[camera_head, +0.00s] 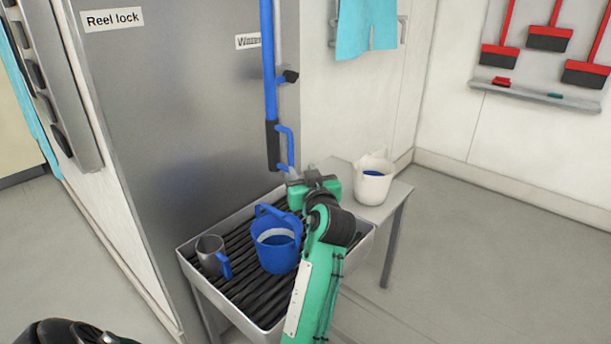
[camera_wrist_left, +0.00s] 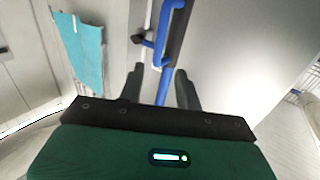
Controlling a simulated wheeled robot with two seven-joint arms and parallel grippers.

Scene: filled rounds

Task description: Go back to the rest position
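My left gripper (camera_head: 303,180) is at the lower end of the blue water wand (camera_head: 270,70), above the far edge of the sink tray. In the left wrist view its two dark fingers (camera_wrist_left: 160,88) stand apart, with the blue wand (camera_wrist_left: 172,50) showing between and beyond them. I see no finger pressed on the wand. My green left arm reaches up from the bottom of the head view and hides part of the tray. My right gripper is not in view.
A slatted grey tray (camera_head: 190,262) holds a blue jug (camera_head: 279,254) and a grey mug (camera_head: 208,250) with a blue handle. A white jug (camera_head: 372,188) with something blue inside stands on the side shelf (camera_head: 397,195). A steel wall panel (camera_head: 170,120) rises behind. Floor at right is clear.

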